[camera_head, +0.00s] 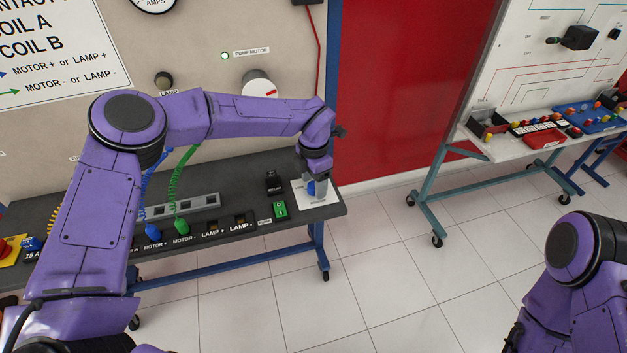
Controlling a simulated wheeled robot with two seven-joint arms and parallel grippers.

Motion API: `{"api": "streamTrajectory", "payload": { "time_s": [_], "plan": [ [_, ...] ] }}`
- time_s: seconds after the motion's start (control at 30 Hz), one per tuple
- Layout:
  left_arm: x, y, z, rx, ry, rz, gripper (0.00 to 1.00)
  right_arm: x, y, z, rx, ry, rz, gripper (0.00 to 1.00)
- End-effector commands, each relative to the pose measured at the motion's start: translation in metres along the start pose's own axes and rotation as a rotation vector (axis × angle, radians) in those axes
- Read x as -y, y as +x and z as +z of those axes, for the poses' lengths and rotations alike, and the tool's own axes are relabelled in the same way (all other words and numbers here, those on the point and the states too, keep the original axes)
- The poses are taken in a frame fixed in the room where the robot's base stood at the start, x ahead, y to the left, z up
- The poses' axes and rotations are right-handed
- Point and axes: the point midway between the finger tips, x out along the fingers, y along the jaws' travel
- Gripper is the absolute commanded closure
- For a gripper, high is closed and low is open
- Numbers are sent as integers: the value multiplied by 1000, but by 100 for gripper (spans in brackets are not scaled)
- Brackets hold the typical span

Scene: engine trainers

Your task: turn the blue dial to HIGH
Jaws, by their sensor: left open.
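The blue dial (311,188) sits on a small white plate (325,198) at the right end of the dark bench shelf. My left gripper (315,180) points down right over the dial, its fingers around or just above it. The jaws are open, but I cannot tell whether they touch the dial. The gripper hides much of the dial and plate, so the dial's pointer and the HIGH mark cannot be read. My right arm shows at the lower right, and its gripper is out of view.
A green rocker switch (280,209) and a black relay block (273,182) stand just left of the plate. Green and blue coiled leads (178,195) rise from the shelf. The board with the pump motor (259,84) stands behind. Tiled floor is open to the right.

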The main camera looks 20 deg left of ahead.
Motion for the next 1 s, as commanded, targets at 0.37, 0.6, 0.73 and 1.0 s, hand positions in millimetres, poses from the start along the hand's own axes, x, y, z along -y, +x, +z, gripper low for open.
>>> {"api": "streamTrajectory", "payload": {
  "time_s": [0.37,0.6,0.73,1.0],
  "plan": [
    [-1,-69,0,5,-2,3,36,2,19,8,0,0,0,100],
    [-1,-103,0,1,0,0,36,2,23,9,0,0,0,100],
    [-1,-105,0,1,1,-1,36,2,22,9,0,0,0,100],
    [-1,-105,-1,1,0,0,36,2,22,9,0,0,0,100]
  ]
}}
